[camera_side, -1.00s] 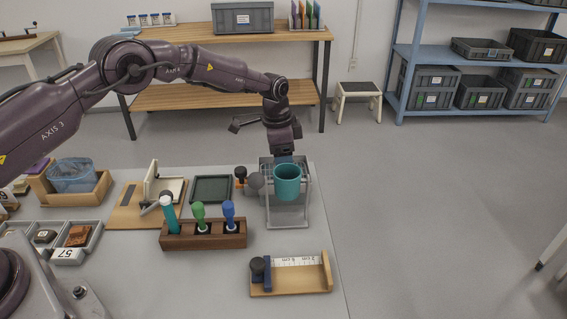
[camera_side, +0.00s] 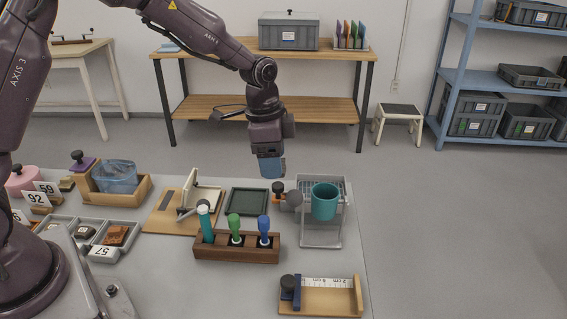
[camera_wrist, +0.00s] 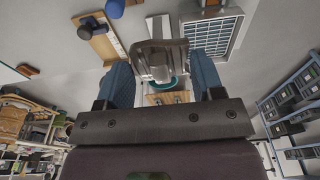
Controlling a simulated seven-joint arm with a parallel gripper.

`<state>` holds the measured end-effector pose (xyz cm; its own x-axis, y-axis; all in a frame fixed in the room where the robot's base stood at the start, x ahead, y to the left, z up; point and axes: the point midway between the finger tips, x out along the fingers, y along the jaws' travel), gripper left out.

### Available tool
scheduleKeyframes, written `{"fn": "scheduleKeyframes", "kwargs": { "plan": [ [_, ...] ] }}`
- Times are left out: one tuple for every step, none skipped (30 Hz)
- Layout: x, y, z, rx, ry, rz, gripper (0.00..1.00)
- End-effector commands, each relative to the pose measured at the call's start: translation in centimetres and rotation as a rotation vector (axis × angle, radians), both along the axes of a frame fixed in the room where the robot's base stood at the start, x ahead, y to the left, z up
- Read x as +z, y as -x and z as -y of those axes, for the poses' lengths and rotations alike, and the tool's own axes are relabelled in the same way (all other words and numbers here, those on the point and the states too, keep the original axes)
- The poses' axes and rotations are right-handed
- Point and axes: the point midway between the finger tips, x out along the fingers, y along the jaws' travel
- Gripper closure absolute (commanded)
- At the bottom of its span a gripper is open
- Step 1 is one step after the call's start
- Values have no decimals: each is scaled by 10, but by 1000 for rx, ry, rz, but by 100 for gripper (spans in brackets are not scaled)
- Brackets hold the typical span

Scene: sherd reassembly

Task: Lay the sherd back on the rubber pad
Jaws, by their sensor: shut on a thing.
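My gripper (camera_side: 271,172) hangs above the bench, left of the teal cup (camera_side: 325,203). Its blue fingers (camera_wrist: 162,78) are shut on a grey piece (camera_wrist: 158,60), which I take as the sherd. The dark green pad (camera_side: 247,202), which looks like the rubber pad, lies flat and bare on the bench, below and slightly left of my gripper. My gripper is clear of it.
The cup stands at a grey wire rack (camera_side: 320,239). A wooden block (camera_side: 236,248) with several upright tools is in front of the pad. A ruler gauge (camera_side: 320,299) lies nearer.

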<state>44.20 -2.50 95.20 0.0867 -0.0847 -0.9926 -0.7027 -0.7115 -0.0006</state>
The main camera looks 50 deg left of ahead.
Motion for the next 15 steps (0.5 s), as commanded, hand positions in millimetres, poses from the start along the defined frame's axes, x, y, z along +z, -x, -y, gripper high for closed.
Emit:
{"fn": "scheduleKeyframes", "kwargs": {
  "plan": [
    [-2,3,-9,19,-1,-2,66],
    [-6,4,-14,32,-2,-2,66],
    [-12,5,-25,55,-2,-3,66],
    [-17,5,-33,74,-3,-4,66],
    [-23,4,-43,91,-3,-4,66],
    [-32,4,-57,110,-3,-5,66],
    [-38,2,-67,116,-3,-4,66],
    [-44,1,-77,122,-4,-3,66],
    [-52,0,-89,120,-4,-3,66],
    [-57,-1,-97,117,-3,-2,66],
    [-62,-2,-105,112,-4,0,66],
    [-68,-4,-114,100,-4,0,66],
    [-71,-5,-120,87,-5,2,66],
    [-74,-7,-124,68,-5,3,66],
    [-76,-10,-128,43,-6,4,66]
  ]
}}
